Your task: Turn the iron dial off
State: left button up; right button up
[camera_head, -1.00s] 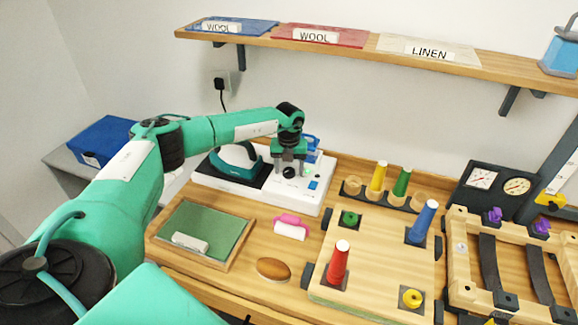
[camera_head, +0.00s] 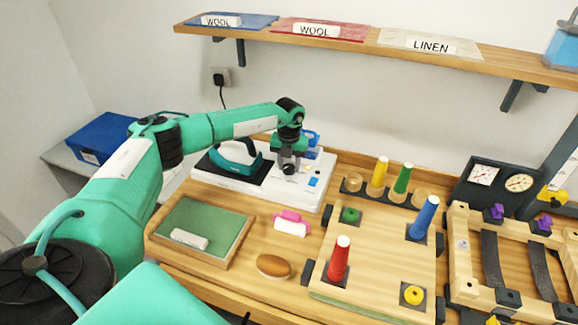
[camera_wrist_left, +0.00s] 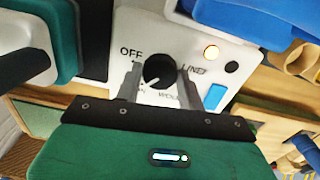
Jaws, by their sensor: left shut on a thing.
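The iron dial (camera_wrist_left: 158,70) is a round black knob on a white panel, seen in the left wrist view. "OFF" is printed to its left, "LINEN" to its right, and another word below is partly hidden. My left gripper (camera_wrist_left: 158,82) has a grey finger on each side of the dial and is shut on it. In the head view, my left gripper (camera_head: 288,165) points down at the white iron station (camera_head: 300,190). The teal iron (camera_head: 235,160) rests on the dark plate left of the dial. My right gripper is not in view.
A blue object (camera_head: 311,140) stands behind the gripper. A green board (camera_head: 203,222), a pink-and-white item (camera_head: 291,224) and a peg board (camera_head: 375,250) lie in front.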

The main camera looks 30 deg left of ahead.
pick_arm(q)
jog(key=m+b, duration=0.3)
jog(key=m, duration=0.2)
jog(key=shift+f, duration=0.15)
jog(key=shift+m+b, duration=1.35)
jog(key=shift+m, duration=1.15)
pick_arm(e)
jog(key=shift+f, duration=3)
pick_arm(q)
jog(key=shift+r, duration=0.2)
jog(key=o, duration=1)
jog(key=shift+c, duration=0.2)
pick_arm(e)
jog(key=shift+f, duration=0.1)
pick_arm(q)
notch_tip(320, 180, up, 9)
jog(key=b, duration=0.2)
notch_tip(320, 180, up, 5)
send_over(289, 166)
jog(key=shift+s+f+b, duration=0.1)
jog(key=shift+f+b, duration=0.05)
jog(key=shift+b, duration=0.25)
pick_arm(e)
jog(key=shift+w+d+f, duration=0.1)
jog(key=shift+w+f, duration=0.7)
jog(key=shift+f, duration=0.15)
